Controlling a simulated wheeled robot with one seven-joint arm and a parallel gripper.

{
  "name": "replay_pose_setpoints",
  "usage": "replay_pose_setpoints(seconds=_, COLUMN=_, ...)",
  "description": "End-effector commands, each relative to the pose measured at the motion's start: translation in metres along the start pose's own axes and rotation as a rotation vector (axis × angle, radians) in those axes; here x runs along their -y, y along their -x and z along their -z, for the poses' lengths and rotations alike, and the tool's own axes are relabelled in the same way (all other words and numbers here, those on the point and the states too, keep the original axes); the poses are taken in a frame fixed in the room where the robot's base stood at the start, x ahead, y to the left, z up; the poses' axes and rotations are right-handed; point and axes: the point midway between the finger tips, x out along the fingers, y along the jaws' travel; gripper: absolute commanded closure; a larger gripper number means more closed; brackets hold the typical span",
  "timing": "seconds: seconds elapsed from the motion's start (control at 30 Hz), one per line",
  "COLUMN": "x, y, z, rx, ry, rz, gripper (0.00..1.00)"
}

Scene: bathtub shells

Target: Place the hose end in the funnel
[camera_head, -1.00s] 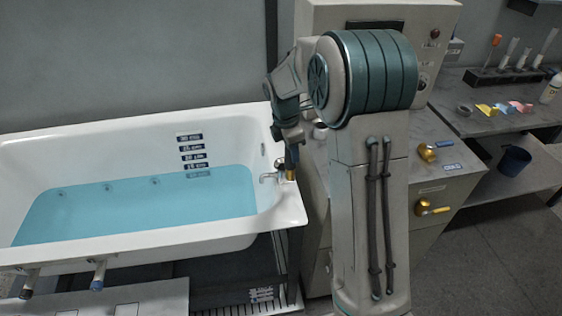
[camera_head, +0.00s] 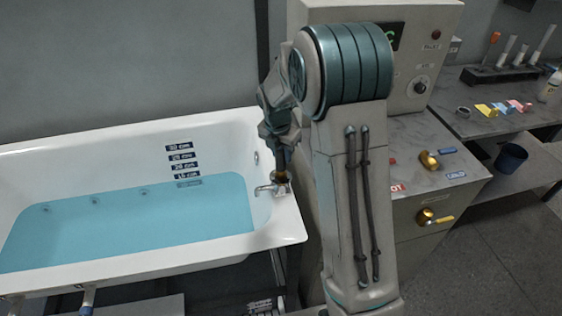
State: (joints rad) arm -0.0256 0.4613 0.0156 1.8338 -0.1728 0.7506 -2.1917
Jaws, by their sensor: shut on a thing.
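My gripper (camera_head: 281,163) points down over the tap end of the white bathtub (camera_head: 275,228), just above the silver tap (camera_head: 266,190). It is small and partly hidden by my own arm link. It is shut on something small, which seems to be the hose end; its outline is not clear. A gold-brown part (camera_head: 282,174) shows just below the fingers, and I cannot tell whether it is the held piece or a fitting at the tap. I cannot make out a funnel or a length of hose.
Blue water (camera_head: 130,220) fills the tub's lower part. A grey cabinet (camera_head: 425,150) with gold valves (camera_head: 429,160) stands right of my arm. Farther right are a bench with a tube rack (camera_head: 505,75) and a dark bin (camera_head: 511,158). Floor is open at lower right.

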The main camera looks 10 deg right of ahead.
Motion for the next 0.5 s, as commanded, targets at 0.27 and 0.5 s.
replay_pose_setpoints(seconds=0.27, x=-0.001, y=-0.033, z=0.006, rx=-0.001, ry=0.002, rz=0.002, gripper=0.97)
replay_pose_setpoints(seconds=0.5, x=-0.001, y=-0.035, z=0.006, rx=0.000, ry=0.001, rz=0.000, gripper=0.97)
